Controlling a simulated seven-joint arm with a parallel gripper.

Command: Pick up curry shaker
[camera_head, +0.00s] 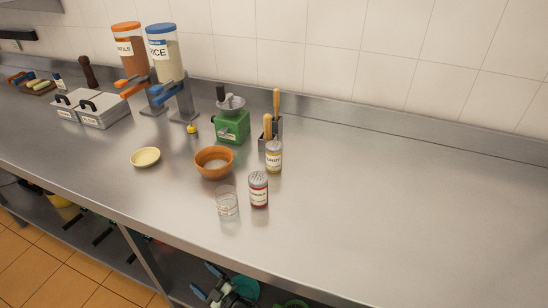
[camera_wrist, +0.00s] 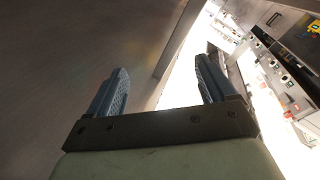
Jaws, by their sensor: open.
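The curry shaker (camera_head: 273,157) is a small upright jar with yellow contents, a metallic lid and a pale label that is hard to read. It stands on the steel counter in the head view, just behind and right of a red-filled shaker (camera_head: 258,190). My gripper (camera_head: 206,281) shows low in the head view, in front of the counter's near edge and well apart from both shakers. In the wrist view its two blue-grey fingers (camera_wrist: 160,90) are spread wide with nothing between them. The curry shaker does not show there.
A clear glass (camera_head: 227,202), an orange bowl (camera_head: 214,163) and a pale yellow dish (camera_head: 145,157) stand left of the shakers. A green grinder (camera_head: 232,126) and a utensil holder (camera_head: 277,128) stand behind. The counter (camera_head: 400,210) is clear to the right.

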